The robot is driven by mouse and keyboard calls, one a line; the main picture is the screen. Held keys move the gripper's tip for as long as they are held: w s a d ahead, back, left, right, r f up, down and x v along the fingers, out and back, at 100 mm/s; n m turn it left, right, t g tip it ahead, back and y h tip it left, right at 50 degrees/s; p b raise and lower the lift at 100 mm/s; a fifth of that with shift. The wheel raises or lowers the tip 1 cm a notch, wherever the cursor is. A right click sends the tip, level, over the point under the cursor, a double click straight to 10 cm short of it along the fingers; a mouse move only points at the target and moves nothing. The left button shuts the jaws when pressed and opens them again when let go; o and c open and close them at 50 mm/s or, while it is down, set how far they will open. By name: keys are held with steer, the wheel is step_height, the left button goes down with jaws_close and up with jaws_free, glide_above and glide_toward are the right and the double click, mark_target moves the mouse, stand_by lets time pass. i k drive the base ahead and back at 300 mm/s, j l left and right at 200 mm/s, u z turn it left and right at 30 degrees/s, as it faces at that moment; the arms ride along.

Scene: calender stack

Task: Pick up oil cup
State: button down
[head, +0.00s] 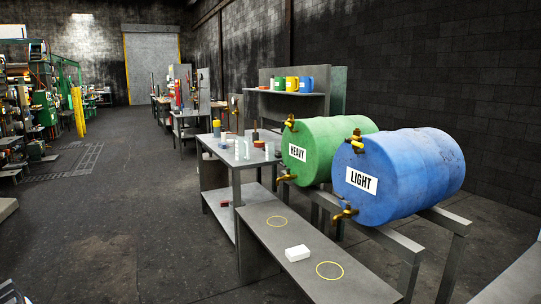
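No single thing is clearly marked as the oil cup. Small coloured cup-like containers stand on the shelf at the back: a green one (280,84), a yellow one (292,84) and a blue one (306,85). They are too small to tell for certain whether one is the oil cup. A green drum labelled HEAVY (325,143) and a blue drum labelled LIGHT (410,175) lie on their sides on a metal rack, with brass taps at their front ends. My gripper is not in view.
A low grey bench (300,228) below the taps bears two yellow circles and a white block (298,253). A metal table (212,154) behind it holds bottles and small items. Open dark floor (130,210) lies to the left. Machinery stands at far left.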

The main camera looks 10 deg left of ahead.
mark_target(269, 147)
steer(key=i+j+u, duration=0.2)
steer(key=j, duration=0.2)
steer(key=i+j+u, duration=0.2)
steer(key=j, duration=0.15)
steer(key=i+j+u, duration=0.25)
steer(key=j+u, duration=0.2)
steer(key=i+j+u, duration=0.25)
steer(key=u, duration=0.2)
steer(key=i+j, duration=0.15)
steer(key=i, duration=0.45)
steer(key=i+j+u, duration=0.1)
steer(key=i, duration=0.5)
steer(key=i+z, duration=0.45)
steer(key=i+j+z, duration=0.15)
steer(key=i+z, duration=1.2)
steer(key=i+j, duration=0.05)
steer(key=i, duration=0.05)
